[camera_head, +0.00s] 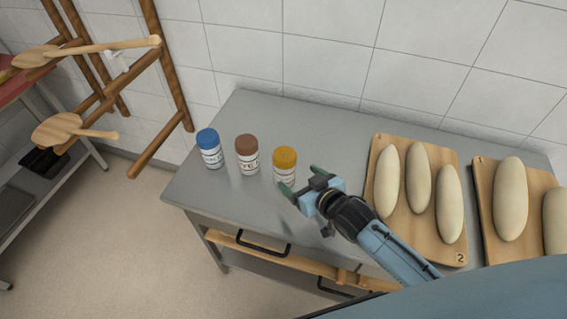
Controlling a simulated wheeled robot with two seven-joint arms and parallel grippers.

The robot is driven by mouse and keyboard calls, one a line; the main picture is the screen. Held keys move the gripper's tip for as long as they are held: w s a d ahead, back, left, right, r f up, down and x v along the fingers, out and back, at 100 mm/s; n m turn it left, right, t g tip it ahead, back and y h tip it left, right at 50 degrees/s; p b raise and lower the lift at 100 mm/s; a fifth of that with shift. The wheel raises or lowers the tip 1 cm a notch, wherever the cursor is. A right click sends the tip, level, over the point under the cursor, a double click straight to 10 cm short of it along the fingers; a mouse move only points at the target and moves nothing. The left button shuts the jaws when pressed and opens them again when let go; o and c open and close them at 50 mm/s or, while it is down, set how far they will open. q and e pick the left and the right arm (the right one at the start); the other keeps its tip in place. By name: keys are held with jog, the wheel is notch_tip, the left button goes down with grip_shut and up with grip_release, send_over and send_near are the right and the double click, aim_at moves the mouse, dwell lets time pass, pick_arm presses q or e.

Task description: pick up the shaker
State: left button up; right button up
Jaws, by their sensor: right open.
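Three shakers stand upright in a row on the left part of the grey metal table (232,207). One has a blue lid (208,148), one a brown lid (247,155), and one a yellow lid (285,164). The white labels are too small to read fully. My right gripper (300,182) is open and empty, close to the front right of the yellow-lidded shaker. One fingertip overlaps the lower part of that shaker in the picture; I cannot tell whether it touches. My left gripper is not in view.
A wooden board (458,258) marked 2 holds three pale dough loaves right of my arm. A second board (484,190) with loaves is farther right. A wooden rack (168,65) with peels stands at the left. A tiled wall is behind.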

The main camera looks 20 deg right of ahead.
aim_at(284, 165)
jog(key=x, duration=0.3)
jog(key=shift+r+x, duration=0.15)
jog(key=shift+x, duration=1.3)
jog(key=shift+r+x, duration=0.15)
jog(key=shift+x, duration=1.25)
jog(key=shift+w, duration=0.15)
jog(key=shift+c, duration=0.3)
jog(key=c, duration=1.1)
